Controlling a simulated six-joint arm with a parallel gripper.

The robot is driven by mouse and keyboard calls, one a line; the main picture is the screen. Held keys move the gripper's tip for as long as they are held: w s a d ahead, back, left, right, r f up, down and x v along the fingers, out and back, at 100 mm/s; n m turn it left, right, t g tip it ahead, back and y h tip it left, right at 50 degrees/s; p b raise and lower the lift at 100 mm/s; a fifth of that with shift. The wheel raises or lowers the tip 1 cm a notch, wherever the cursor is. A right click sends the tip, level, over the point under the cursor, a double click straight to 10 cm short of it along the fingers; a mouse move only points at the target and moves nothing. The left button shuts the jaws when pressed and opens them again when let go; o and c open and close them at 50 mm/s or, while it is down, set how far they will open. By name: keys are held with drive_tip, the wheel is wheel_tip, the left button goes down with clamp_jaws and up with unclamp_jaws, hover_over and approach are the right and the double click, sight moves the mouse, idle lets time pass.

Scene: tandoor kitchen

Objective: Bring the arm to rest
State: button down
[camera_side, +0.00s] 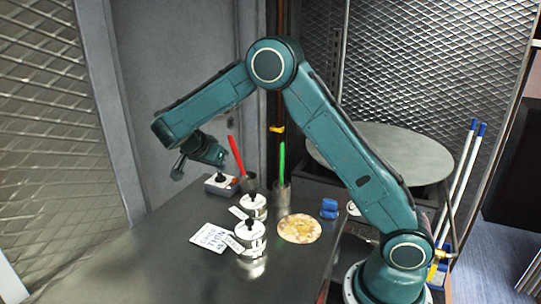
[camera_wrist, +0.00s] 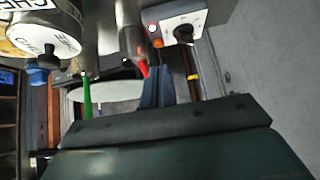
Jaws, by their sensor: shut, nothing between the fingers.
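My gripper (camera_side: 178,168) hangs at the end of my teal arm, above the far left part of the dark table. It is shut and empty, and it touches nothing that I can see. The arm is bent, with its elbow high.
On the table (camera_side: 165,270) stand a control box (camera_side: 221,184) near my gripper, cups with a red-handled tool (camera_side: 236,155) and a green-handled tool (camera_side: 281,160), lidded canisters (camera_side: 250,235), a flatbread (camera_side: 299,229) and a blue object (camera_side: 329,208). A printed card (camera_side: 216,238) lies at the front.

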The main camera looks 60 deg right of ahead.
drive_tip(key=shift+r, duration=0.1)
idle(0.4)
drive_tip(key=s+a+r+n+t+y, duration=0.2)
drive_tip(key=s+a+r+n, duration=0.15)
drive_tip(key=s+r, duration=0.3)
drive_tip(key=s+a+r+n+t+y, duration=0.1)
drive_tip(key=s+a+r+n+y, duration=0.15)
drive_tip(key=s+r+n, duration=0.35)
drive_tip(key=s+a+n+t+y, duration=0.1)
drive_tip(key=s+a+n+y, duration=0.1)
drive_tip(key=s, duration=0.7)
drive_tip(key=s+a+f+n+t+y, duration=0.1)
drive_tip(key=s+a+n, duration=0.3)
drive_tip(key=s, duration=0.5)
drive_tip(key=shift+a+f+n+y, duration=0.3)
drive_tip(key=shift+n+y, duration=0.15)
drive_tip(key=shift+n, duration=0.9)
